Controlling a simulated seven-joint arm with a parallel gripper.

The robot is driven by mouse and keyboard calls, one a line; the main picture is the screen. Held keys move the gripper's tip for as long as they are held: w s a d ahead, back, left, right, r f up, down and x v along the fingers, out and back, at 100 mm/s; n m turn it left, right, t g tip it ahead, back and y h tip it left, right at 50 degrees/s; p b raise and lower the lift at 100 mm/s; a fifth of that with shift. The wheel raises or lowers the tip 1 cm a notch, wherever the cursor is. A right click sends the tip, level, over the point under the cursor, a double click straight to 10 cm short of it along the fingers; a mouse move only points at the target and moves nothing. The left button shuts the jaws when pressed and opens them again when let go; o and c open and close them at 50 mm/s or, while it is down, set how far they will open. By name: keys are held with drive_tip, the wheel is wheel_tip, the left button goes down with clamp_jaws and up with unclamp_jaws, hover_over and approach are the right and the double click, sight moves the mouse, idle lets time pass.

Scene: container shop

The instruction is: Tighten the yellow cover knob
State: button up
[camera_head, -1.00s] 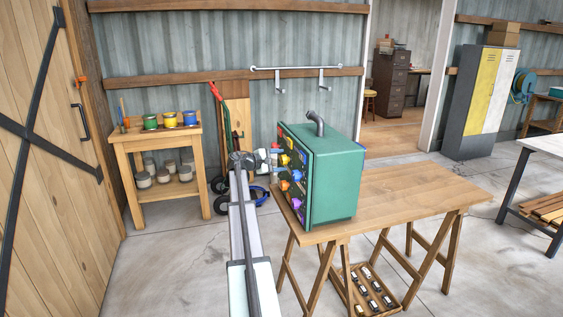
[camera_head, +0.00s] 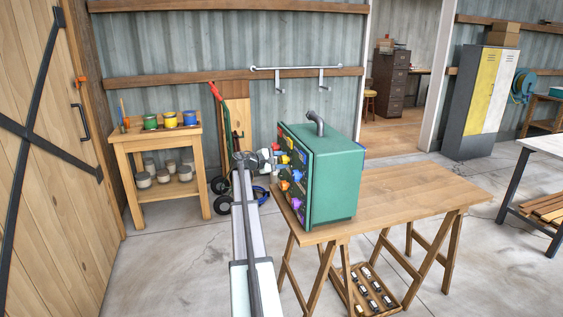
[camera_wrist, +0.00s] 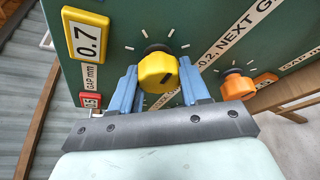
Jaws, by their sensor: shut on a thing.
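The yellow knob (camera_wrist: 157,72) sits on the green panel, between my gripper's (camera_wrist: 158,86) two blue fingers in the wrist view. The fingers are shut on it, one on each side. A dark mark shows on its face, and white tick marks surround its base. A yellow-framed tag (camera_wrist: 86,39) reading 0.7 is to its left. In the head view, the green box (camera_head: 336,185) stands on the wooden table (camera_head: 415,195), its knob side facing left. My gripper (camera_head: 276,157) is at that side; its fingers are too small there to make out clearly.
An orange knob (camera_wrist: 237,86) is on the panel, right of the fingers in the wrist view. A pipe (camera_head: 316,121) rises from the box top. A stand with paint pots (camera_head: 170,120) is at the left. The table's right side is clear.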

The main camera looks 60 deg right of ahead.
drive_tip(key=shift+c, duration=1)
drive_tip(key=m+h, duration=0.1)
drive_tip(key=m, duration=0.2)
drive_tip(key=shift+f+m+h, duration=0.1)
drive_tip(key=shift+m+h, duration=0.3)
drive_tip(key=shift+m+g+h, duration=0.3)
drive_tip(key=shift+m+h, duration=0.5)
drive_tip(key=shift+m, duration=1)
drive_tip(key=o, duration=1.1)
drive_tip(key=shift+c, duration=0.2)
